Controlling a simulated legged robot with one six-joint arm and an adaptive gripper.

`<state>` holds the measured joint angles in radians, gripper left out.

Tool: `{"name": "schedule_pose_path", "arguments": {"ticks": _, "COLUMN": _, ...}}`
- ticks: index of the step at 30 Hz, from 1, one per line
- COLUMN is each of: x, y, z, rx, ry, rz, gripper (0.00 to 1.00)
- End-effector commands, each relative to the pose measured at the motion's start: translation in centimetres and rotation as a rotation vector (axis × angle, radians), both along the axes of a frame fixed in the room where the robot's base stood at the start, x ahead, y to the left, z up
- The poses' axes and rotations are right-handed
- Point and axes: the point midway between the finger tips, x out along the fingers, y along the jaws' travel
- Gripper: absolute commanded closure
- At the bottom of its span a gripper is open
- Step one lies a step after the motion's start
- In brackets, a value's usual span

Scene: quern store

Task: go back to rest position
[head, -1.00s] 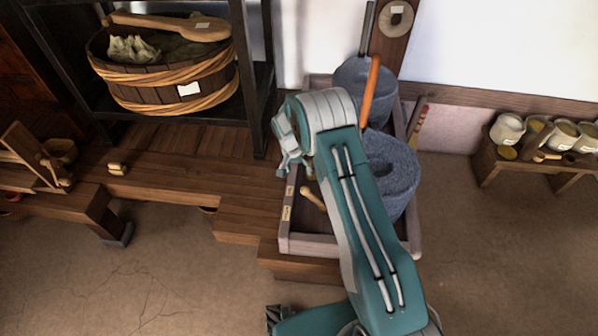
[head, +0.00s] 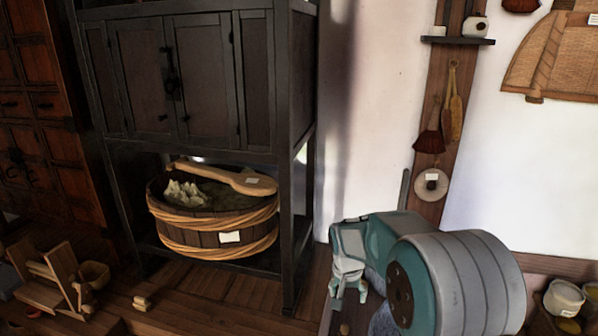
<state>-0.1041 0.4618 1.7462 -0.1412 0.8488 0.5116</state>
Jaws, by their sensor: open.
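My arm shows at the lower right of the head view, folded close to the camera, with its large teal and grey joint nearest. My gripper (head: 349,290) is at the left end of the arm, pointing down, with its fingers apart. I see nothing between the fingers. A sliver of a blue-grey stone quern (head: 383,322) shows below and behind the arm. The rest of the quern is hidden by the arm or out of frame.
A dark cabinet (head: 215,75) stands left of my gripper, with a rope-bound wooden tub (head: 195,235) on its lower shelf. A wooden post (head: 437,120) with hanging brushes rises behind.

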Motion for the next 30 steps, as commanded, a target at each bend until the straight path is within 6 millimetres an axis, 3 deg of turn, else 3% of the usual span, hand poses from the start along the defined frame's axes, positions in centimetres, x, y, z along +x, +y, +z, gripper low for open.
{"name": "schedule_pose_path", "arguments": {"ticks": 1, "x": -1.1, "y": -0.3, "z": 2.0, "rx": 0.004, "ry": -0.021, "rz": 0.012, "gripper": 0.14}}
{"name": "schedule_pose_path", "arguments": {"ticks": 6, "x": -4.8, "y": -1.2, "z": 7.0, "rx": 0.016, "ry": -0.073, "rz": 0.058, "gripper": 0.14}}
{"name": "schedule_pose_path", "arguments": {"ticks": 15, "x": -12.6, "y": -2.4, "z": 13.3, "rx": 0.026, "ry": -0.171, "rz": 0.144, "gripper": 0.14}}
{"name": "schedule_pose_path", "arguments": {"ticks": 22, "x": -19.1, "y": -3.0, "z": 15.9, "rx": 0.024, "ry": -0.246, "rz": 0.212, "gripper": 0.14}}
{"name": "schedule_pose_path", "arguments": {"ticks": 30, "x": -26.2, "y": -3.4, "z": 16.6, "rx": 0.010, "ry": -0.334, "rz": 0.291, "gripper": 0.14}}
